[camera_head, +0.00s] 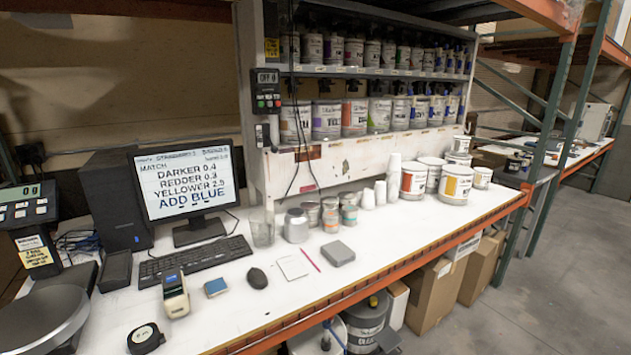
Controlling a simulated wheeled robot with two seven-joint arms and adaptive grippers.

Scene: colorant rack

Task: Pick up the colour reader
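The colour reader appears to be the small cream and dark handheld device (175,295) with a bluish screen at its top end. It lies on the white bench (235,315) near the front edge, left of centre, in front of the keyboard. Nothing covers it and nothing is holding it. Neither of my grippers shows in the head view.
Near it are a small blue block (215,287), a black mouse (257,278), a tape measure (145,338) and a keyboard (195,262). A monitor (185,185) stands behind. A round scale pan (42,318) is at left. Bare bench lies in front of the mouse.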

